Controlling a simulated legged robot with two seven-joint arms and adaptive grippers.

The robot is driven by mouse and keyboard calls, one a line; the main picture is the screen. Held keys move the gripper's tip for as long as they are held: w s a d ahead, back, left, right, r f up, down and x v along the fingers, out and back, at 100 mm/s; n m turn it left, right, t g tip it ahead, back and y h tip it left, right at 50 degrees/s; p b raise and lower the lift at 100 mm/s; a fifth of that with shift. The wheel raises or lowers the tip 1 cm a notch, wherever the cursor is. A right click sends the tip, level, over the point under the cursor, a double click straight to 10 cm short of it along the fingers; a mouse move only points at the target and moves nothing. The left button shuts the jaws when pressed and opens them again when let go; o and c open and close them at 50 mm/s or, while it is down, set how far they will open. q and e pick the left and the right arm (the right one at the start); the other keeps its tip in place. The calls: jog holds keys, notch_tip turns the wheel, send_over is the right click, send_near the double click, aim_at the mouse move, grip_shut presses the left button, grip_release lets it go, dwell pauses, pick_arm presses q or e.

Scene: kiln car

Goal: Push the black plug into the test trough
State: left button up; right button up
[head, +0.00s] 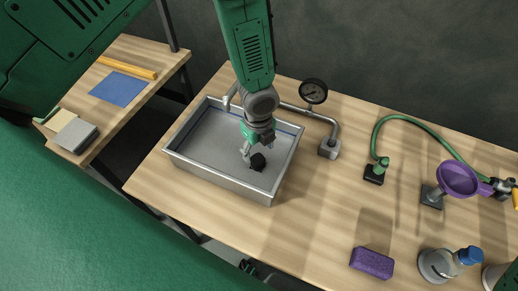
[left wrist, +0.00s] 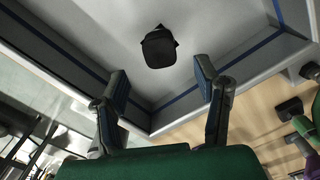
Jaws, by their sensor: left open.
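The metal test trough (head: 180,158) stands on the wooden table and has a blue line around its inner walls. The black plug (head: 258,161) is inside the trough, near its front right part. In the left wrist view the plug (left wrist: 159,50) is a dark rounded block with a dark angular patch just behind it. I cannot tell how deep the plug sits. My left gripper (head: 248,151) reaches down into the trough beside the plug. In the left wrist view its open fingers (left wrist: 160,77) are apart and empty, with the plug beyond the tips. My right gripper does not show.

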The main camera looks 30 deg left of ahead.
pick_arm(q)
jog(key=shift+r, duration=0.9)
jog(key=shift+r, duration=0.25)
notch_tip(320, 180, up, 11)
jog(key=shift+r, duration=0.15)
